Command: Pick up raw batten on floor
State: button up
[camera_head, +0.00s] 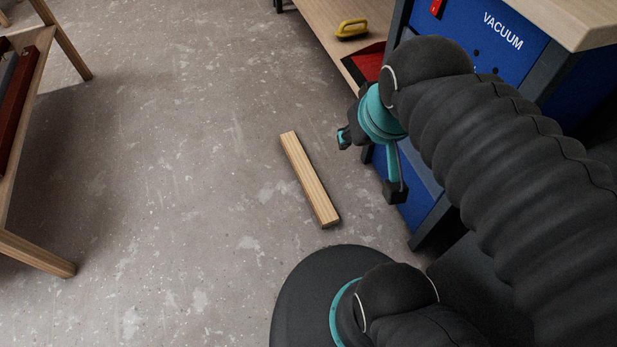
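A raw wooden batten (309,179) lies flat on the grey floor (180,190), near the middle of the view. It runs slantwise, from upper left to lower right, with its near end close to my dark base. My gripper (370,167) is to the right of the batten, raised above the floor by the blue vacuum cabinet. Its fingers are spread apart with nothing seen between them, and it does not touch the batten. Part of the gripper is hidden by its own wrist.
A blue cabinet marked VACUUM (487,45) stands at the right, close to my arm. A wooden shelf (318,17) with a yellow-handled item (351,28) is at the top. A wooden rack (38,250) with painted battens (17,105) stands at left. Floor left of the batten is clear.

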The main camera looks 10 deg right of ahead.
aim_at(324, 210)
jog(key=z, duration=1)
jog(key=k, duration=0.75)
jog(key=u, duration=0.65)
jog(key=i, duration=0.5)
